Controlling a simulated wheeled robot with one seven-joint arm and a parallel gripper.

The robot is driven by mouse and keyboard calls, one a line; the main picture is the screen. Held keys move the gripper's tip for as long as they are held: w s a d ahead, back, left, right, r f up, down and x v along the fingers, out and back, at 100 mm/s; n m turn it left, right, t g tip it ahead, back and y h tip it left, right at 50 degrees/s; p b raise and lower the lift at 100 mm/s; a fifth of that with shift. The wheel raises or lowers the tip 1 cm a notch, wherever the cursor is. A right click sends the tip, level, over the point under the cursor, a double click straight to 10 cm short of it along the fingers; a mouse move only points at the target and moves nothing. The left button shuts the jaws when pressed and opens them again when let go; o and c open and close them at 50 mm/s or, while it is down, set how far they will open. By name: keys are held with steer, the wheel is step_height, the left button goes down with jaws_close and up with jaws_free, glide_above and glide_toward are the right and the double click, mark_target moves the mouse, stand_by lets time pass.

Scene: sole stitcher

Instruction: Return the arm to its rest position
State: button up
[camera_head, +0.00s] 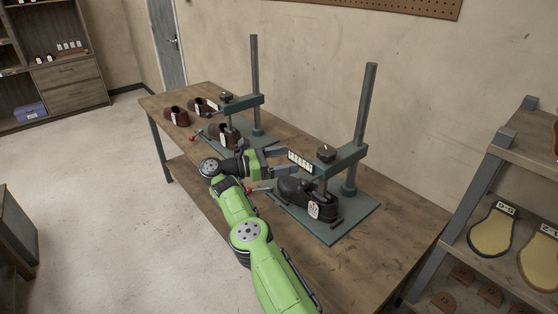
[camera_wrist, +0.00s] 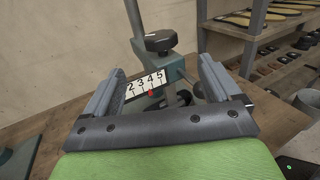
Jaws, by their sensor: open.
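My green arm reaches from the bottom of the head view over the wooden bench, with my gripper (camera_head: 277,161) in front of the nearer stitcher. In the wrist view my gripper (camera_wrist: 155,85) is open, its two grey fingers wide apart with nothing held between them. Beyond the fingers is a white number scale (camera_wrist: 146,84) showing 2 to 5 with a red mark under it. Above it is a dark knob (camera_wrist: 160,41) on the stitcher. In the head view the nearer stitcher (camera_head: 343,160) holds a black shoe (camera_head: 308,197) with a white tag on its base plate.
A second stitcher (camera_head: 240,104) stands farther along the bench (camera_head: 385,255), with a brown shoe (camera_head: 222,136) at it and more brown shoes beyond. A shelf (camera_head: 520,165) with soles stands at the right. The floor (camera_head: 110,210) left of the bench is clear.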

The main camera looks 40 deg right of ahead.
steer(key=shift+v, duration=0.85)
